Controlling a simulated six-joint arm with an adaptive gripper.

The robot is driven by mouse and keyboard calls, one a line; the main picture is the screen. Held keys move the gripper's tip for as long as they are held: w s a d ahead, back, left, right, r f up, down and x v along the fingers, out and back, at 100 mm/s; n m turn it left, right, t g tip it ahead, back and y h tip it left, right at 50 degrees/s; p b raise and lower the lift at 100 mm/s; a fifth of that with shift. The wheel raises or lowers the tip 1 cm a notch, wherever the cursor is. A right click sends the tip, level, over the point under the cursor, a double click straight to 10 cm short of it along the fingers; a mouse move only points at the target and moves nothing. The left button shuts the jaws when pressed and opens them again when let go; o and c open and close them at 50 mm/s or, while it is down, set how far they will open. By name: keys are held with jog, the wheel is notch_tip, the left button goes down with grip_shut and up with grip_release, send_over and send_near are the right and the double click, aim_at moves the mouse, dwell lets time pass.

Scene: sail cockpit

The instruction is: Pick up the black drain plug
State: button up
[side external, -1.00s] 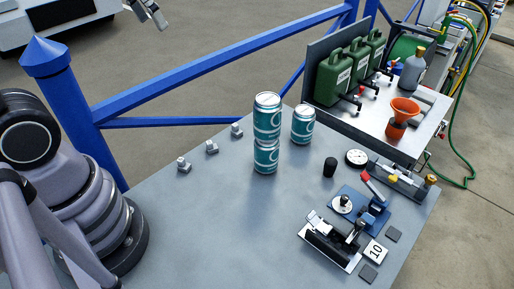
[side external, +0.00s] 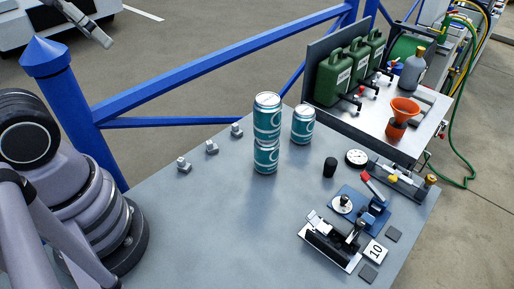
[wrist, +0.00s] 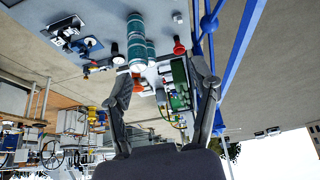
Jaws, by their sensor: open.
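The black drain plug (side external: 329,167) is a small dark cylinder standing upright on the grey table, right of the teal cans and left of the round white gauge. In the wrist view, a small dark shape beside the cans may be it, but it is too small to be sure. My gripper (wrist: 162,78) is open, its two dark fingers spread wide with nothing between them. It is well away from the plug.
Two stacked teal cans (side external: 266,133) and a single can (side external: 303,125) stand left of the plug. A white gauge (side external: 356,158) and a blue clamp fixture (side external: 362,205) are to its right. A blue railing (side external: 220,65) runs behind the table.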

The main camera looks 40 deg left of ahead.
jog(key=shift+o, duration=0.6)
